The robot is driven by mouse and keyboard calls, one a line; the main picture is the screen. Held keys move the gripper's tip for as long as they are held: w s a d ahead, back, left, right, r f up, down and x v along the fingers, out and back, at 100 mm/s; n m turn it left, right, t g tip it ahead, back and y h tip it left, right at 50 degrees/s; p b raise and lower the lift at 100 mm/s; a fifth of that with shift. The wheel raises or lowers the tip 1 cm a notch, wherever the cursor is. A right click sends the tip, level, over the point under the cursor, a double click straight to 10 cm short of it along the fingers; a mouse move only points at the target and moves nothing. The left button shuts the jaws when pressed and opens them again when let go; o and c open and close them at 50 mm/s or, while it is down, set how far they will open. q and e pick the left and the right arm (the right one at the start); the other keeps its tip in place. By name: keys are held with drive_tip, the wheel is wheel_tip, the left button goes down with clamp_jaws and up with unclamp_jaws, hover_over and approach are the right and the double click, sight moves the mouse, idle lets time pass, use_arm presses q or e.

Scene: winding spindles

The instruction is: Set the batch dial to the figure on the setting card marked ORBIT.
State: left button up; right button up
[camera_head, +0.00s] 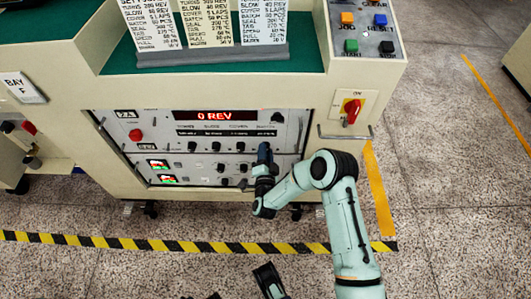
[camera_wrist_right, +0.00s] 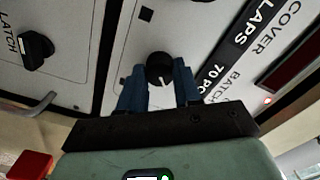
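The batch dial (camera_wrist_right: 160,68) is a black round knob with a white mark, in the right wrist view. Beside it on the strip, the word BATCH and a partly covered window, 70 PC…, can be read. My right gripper (camera_wrist_right: 160,80) has its blue fingers on both sides of the dial, with no clear gap. In the head view the right gripper (camera_head: 265,152) hides that part of the panel. Three white setting cards (camera_head: 205,25) stand on top of the machine; their headings are cut off, so ORBIT cannot be read. Dark parts at the bottom edge may be my left gripper (camera_head: 268,280).
The panel has several other black knobs (camera_head: 217,147), a red display (camera_head: 216,116) reading 0 REV, and a red switch (camera_head: 352,110) on a yellow plate at right. A button box (camera_head: 365,33) is above. Yellow-black tape (camera_head: 130,242) crosses the floor in front.

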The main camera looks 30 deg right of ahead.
drive_tip(key=shift+c, duration=0.6)
use_arm(q)
drive_tip(key=shift+w+r, duration=0.1)
use_arm(e)
drive_tip(key=shift+n, duration=0.3)
use_arm(q)
drive_tip(key=shift+s+d+r+p, duration=0.4)
drive_tip(key=shift+r+p, duration=0.2)
drive_tip(key=shift+r, duration=0.1)
drive_tip(key=shift+s+d+r+p, duration=0.4)
drive_tip(key=shift+r+p, duration=0.2)
drive_tip(key=shift+r, duration=0.1)
use_arm(e)
drive_tip(key=shift+a+n, duration=0.1)
drive_tip(key=shift+n, duration=8.5)
